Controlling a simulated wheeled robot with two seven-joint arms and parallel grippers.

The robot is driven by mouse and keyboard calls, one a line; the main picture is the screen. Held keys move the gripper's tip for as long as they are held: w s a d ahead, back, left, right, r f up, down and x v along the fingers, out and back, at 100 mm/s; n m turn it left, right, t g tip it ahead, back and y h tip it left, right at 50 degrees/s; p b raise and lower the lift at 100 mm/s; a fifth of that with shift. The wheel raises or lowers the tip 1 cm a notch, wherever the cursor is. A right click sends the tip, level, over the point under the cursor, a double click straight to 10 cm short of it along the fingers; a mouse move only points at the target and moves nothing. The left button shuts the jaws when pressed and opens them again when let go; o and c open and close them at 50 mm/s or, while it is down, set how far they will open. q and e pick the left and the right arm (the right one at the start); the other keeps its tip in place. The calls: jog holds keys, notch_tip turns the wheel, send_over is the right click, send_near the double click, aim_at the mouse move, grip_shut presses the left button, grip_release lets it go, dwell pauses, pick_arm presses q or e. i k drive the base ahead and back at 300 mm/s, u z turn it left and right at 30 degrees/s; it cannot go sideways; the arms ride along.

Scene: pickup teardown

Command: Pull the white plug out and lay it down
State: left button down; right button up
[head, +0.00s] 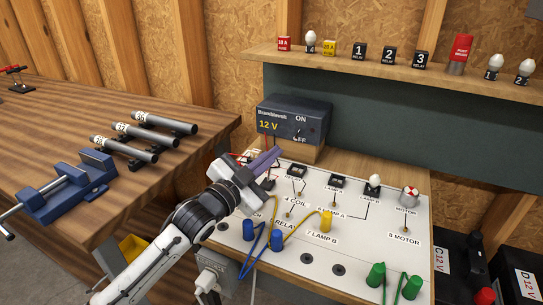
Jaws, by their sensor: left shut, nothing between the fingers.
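A white plug (206,283) appears to sit at the grey socket box (219,265) below the front left of the white circuit board; it is small, and my left arm passes close beside it. My left gripper (266,160) has purple fingers and is shut and empty. It is over the back left part of the circuit board, in front of the 12 V supply, well above and away from the white plug. My right gripper is not in view.
The circuit board (300,262) carries blue, yellow and green plugs with wires, plus switches and a lamp. The 12 V supply (292,120) stands behind. A wooden bench (60,125) at left holds a blue vise (68,188) and several grey tubes. Its front right corner is bare.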

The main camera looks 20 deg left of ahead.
aim_at(206, 280)
jog(key=k, duration=1)
